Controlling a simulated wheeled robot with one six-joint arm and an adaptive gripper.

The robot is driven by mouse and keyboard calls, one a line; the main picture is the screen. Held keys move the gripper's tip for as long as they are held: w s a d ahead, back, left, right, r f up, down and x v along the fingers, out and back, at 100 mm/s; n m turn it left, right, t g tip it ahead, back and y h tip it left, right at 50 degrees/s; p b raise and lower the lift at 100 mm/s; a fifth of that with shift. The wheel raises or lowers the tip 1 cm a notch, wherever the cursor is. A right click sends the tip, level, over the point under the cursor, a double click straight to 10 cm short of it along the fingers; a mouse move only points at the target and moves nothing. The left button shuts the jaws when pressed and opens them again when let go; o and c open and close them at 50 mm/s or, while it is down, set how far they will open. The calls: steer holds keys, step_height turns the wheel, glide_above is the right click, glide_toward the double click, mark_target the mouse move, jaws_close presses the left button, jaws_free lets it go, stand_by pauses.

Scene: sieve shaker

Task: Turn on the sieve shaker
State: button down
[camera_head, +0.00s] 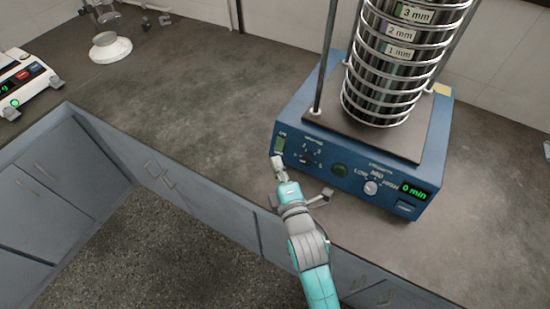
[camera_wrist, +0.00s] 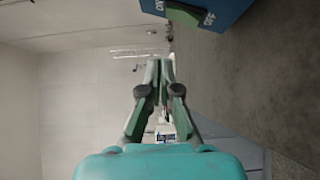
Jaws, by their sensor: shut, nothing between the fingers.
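The sieve shaker has a blue base (camera_head: 325,178) with a stack of steel sieves (camera_head: 395,60) standing upright on it. Its green power switch (camera_head: 279,144) is at the left end of the front panel. In the wrist view the green switch (camera_wrist: 184,13), with ON and OFF labels, is at the top, right of my fingers. The display (camera_head: 414,191) reads 0 min. My gripper (camera_head: 277,161) is shut and empty, just below the switch in the head view. Its fingertips (camera_wrist: 160,64) look apart from the switch in the wrist view. I cannot tell which way the switch is set.
The panel also has a left dial (camera_head: 306,159), a round dark green button (camera_head: 340,171) and a right knob (camera_head: 371,187). A white scale (camera_head: 25,83) stands at the far left.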

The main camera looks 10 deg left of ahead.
steer(key=r+v, duration=0.1)
steer(key=v, duration=0.5)
steer(key=shift+s+d, duration=0.1)
steer(key=shift+d, duration=0.1)
stand_by(0.4)
steer(key=s+d+f+m, duration=0.1)
steer(key=d, duration=0.1)
steer(key=s+d+f+m+h, duration=0.1)
steer(key=s+d, duration=0.1)
steer(key=s+d+f+m, duration=0.2)
steer(key=shift+s+d, duration=0.2)
steer(key=shift+d, duration=0.1)
steer(key=s+d+m+h, duration=0.2)
steer(key=s+d+m, duration=0.3)
steer(key=s, duration=0.4)
steer(key=s+d+m+g+h, duration=0.1)
steer(key=s+d+m+h, duration=0.1)
steer(key=s+d+m, duration=0.3)
steer(key=s+d+m+h, duration=0.2)
steer(key=s+d+m, duration=0.3)
steer(key=s, duration=0.8)
steer(key=m, duration=0.3)
steer(key=shift+s+r+m+h, duration=0.25)
steer(key=shift+s+m+h, duration=0.05)
steer(key=shift+s+m, duration=0.1)
steer(key=shift+d, duration=0.1)
